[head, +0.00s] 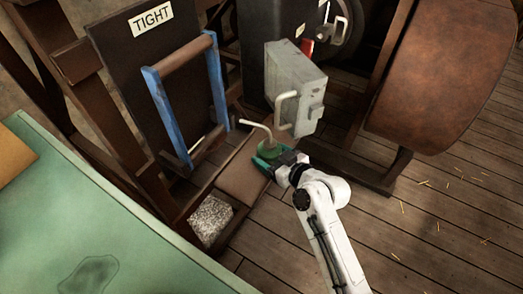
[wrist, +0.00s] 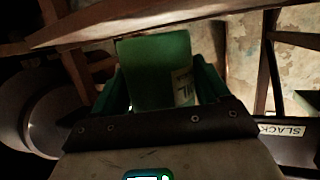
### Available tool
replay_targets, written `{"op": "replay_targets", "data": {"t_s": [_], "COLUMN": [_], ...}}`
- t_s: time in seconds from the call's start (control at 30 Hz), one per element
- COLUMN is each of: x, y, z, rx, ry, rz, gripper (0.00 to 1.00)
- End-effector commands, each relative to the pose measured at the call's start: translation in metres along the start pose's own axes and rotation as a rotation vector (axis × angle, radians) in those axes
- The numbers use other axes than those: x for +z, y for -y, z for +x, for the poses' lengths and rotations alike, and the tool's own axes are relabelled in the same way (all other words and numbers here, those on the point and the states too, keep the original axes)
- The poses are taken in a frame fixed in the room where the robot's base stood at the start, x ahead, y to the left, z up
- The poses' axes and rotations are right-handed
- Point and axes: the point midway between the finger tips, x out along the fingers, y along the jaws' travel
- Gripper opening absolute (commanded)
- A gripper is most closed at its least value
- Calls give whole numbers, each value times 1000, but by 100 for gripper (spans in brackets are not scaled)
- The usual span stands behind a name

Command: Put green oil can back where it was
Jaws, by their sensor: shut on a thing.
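The green oil can (head: 268,148) with a pale bent spout is in my gripper (head: 276,160), just right of a brown padded surface (head: 243,172) in the head view. The wrist view shows the green can (wrist: 155,70) with a pale label, between the two green fingers of my gripper (wrist: 160,84). The gripper is shut on the can. The can looks upright in the head view. The can's base is hidden by the gripper, and I cannot tell whether it touches anything below.
A grey metal box (head: 293,80) with a handle stands close behind the can. A blue frame (head: 160,115) with a wooden bar is to the left, by a TIGHT sign (head: 151,17). A speckled block (head: 210,219) lies front left. A large brown drum (head: 440,80) is at right. Plank floor is open at lower right.

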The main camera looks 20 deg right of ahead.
Motion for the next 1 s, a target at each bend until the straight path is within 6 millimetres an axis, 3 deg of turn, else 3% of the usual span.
{"op": "replay_targets", "data": {"t_s": [0.3,0.4,0.83,0.87,1.0], "x": [-14,1,5,5,5], "y": [0,0,0,0,0], "z": [42,42,43,43,42], "rx": [-1,0,0,0,0], "ry": [-5,-1,-3,-1,0], "rz": [-3,-1,-1,-1,-1], "gripper": [39,39,39,78,91]}}
